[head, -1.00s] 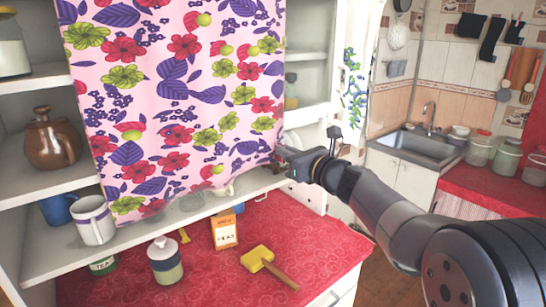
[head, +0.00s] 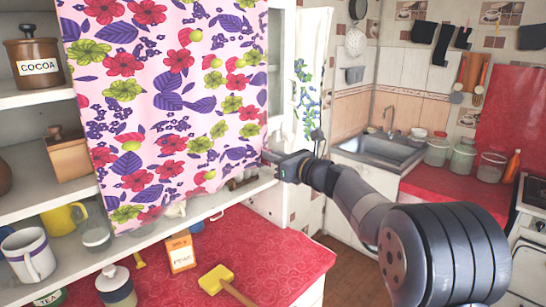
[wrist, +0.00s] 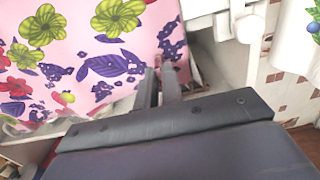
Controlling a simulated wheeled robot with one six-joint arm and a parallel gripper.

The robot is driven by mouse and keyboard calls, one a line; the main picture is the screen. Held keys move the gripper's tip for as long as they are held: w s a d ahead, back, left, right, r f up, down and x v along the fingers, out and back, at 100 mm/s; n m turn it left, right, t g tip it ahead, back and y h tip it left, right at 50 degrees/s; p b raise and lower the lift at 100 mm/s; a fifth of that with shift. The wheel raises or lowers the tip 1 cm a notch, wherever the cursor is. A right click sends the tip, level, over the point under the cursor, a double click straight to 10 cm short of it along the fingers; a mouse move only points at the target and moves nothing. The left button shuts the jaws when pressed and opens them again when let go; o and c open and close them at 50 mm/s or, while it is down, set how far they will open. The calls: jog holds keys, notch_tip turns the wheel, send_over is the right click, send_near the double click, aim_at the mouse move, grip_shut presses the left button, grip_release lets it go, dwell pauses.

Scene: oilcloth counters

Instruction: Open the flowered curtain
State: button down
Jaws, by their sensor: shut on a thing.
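The flowered curtain (head: 165,105), pink with purple, red and green flowers, hangs across the right part of the open cupboard (head: 30,205). The shelves left of it are uncovered; what lies behind the cloth is hidden. In the wrist view the curtain (wrist: 85,50) fills the upper left. My gripper (head: 270,158) is at the curtain's lower right edge, shut on the cloth. Its fingers (wrist: 163,78) lie close together at the cloth's edge in the wrist view.
On the left shelves stand a cocoa jar (head: 35,62), a wooden box (head: 69,155) and a striped mug (head: 28,255). The red counter below holds a lidded jar (head: 116,287), an orange-and-white carton (head: 180,252) and a yellow mallet (head: 216,279). A sink (head: 385,150) is behind right.

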jog(key=c, duration=1.6)
grip_release()
jog(key=shift+o, duration=0.2)
jog(key=shift+s, duration=0.1)
jog(key=b+v, duration=0.3)
jog(key=v, duration=0.7)
jog(key=shift+s+d, duration=0.25)
jog(key=p+x, duration=0.1)
jog(key=x, duration=0.4)
jog(key=p+x, duration=0.2)
jog(key=x, duration=0.3)
jog(key=shift+a, duration=0.55)
jog(key=shift+w, duration=0.1)
